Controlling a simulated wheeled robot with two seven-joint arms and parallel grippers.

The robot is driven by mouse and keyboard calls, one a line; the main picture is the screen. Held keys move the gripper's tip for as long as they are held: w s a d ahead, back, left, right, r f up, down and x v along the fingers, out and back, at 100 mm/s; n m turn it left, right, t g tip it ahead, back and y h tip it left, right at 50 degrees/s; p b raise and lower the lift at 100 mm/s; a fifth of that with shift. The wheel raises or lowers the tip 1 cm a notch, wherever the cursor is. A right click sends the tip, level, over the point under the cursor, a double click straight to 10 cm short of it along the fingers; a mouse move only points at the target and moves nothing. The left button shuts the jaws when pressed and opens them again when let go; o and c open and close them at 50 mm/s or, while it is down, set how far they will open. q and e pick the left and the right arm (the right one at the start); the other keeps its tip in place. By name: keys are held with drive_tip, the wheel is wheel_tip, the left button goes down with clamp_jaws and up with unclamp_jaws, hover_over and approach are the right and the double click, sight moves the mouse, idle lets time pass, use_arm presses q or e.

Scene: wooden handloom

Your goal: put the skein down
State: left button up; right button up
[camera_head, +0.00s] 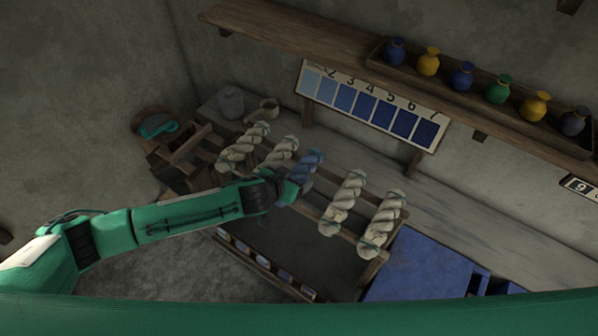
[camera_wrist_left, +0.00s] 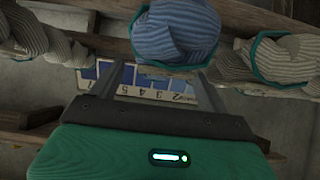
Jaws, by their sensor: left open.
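The blue skein (camera_head: 311,161) lies across the wooden rack, between cream skeins. In the left wrist view the blue skein (camera_wrist_left: 176,32) is at the top, with a teal tie around it. My left gripper (camera_head: 296,187) is at the near lower end of the blue skein and hides part of it. In the wrist view its two fingers (camera_wrist_left: 150,85) are spread apart, pointing toward the skein. I cannot tell whether they touch it. My right gripper is not in view.
Cream skeins (camera_head: 343,203) lie close on both sides of the blue one. A numbered card of blue shades (camera_head: 370,108) stands behind. A shelf above holds a tray of small jars (camera_head: 462,76). A blue box (camera_head: 420,268) stands at right.

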sight(306, 165)
use_arm(q)
drive_tip(key=shift+p+x, duration=0.3)
drive_tip(key=shift+x, duration=1)
drive_tip(key=shift+c, duration=0.5)
drive_tip(key=c, duration=1)
drive_tip(key=shift+c, duration=0.7)
drive_tip(key=shift+w+r, duration=0.1)
drive_tip(key=shift+r, duration=0.05)
